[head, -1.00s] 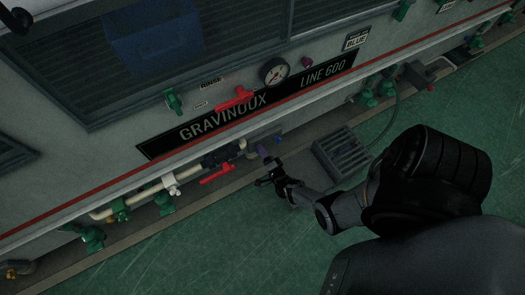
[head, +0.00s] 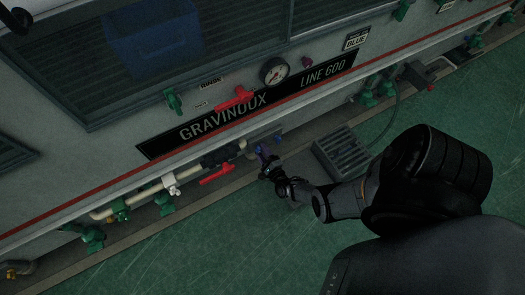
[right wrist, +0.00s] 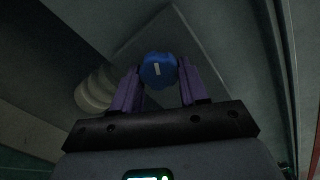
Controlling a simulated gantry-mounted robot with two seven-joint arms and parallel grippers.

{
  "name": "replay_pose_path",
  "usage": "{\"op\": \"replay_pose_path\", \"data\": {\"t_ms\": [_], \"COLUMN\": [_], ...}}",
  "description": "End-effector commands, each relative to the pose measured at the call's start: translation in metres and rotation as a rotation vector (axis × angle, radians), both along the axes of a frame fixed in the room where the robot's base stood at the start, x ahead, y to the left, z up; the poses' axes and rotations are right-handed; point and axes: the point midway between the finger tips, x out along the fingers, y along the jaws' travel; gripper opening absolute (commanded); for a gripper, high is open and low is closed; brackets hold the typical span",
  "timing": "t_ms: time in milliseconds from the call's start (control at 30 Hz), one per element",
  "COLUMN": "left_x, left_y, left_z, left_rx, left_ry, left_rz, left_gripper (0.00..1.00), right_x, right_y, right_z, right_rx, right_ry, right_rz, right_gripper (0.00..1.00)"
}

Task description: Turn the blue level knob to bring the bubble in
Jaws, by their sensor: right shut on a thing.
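The blue level knob (right wrist: 158,70) shows in the right wrist view, round, with a pale mark on its face. My right gripper (right wrist: 158,82) has its two purple fingers on either side of the knob and is shut on it. In the head view my right gripper (head: 263,156) is low against the front of the machine, right of a red lever handle, and largely covers the knob there. The bubble is not visible in either view.
A cream pipe with green valves and a red lever handle (head: 217,174) runs left of my right gripper. A floor grate (head: 341,152) lies to its right. A gauge (head: 274,71) and a red handle (head: 235,98) sit above. The green floor in front is clear.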

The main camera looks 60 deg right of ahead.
Motion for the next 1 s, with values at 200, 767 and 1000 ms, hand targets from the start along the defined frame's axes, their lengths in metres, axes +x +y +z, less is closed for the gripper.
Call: {"op": "replay_pose_path", "data": {"t_ms": [200,767,1000], "left_x": [0.0000,0.0001,0.0001], "left_y": [0.0000,0.0000,0.0000], "left_z": [0.0002,0.0003,0.0006], "left_rx": [0.000,0.000,0.000], "left_ry": [0.000,0.000,0.000], "left_rz": [0.000,0.000,0.000], "left_gripper": [0.43,0.43,0.43], "right_x": [0.0007,0.0005,-0.0005], "right_y": [0.0001,0.0001,0.0007], "right_z": [0.0008,0.0006,0.0004], "right_rx": [0.020,0.020,0.020], "right_ry": [-0.016,-0.016,-0.014], "right_rz": [0.000,0.000,0.000], "right_gripper": [0.13,0.69,0.69]}}
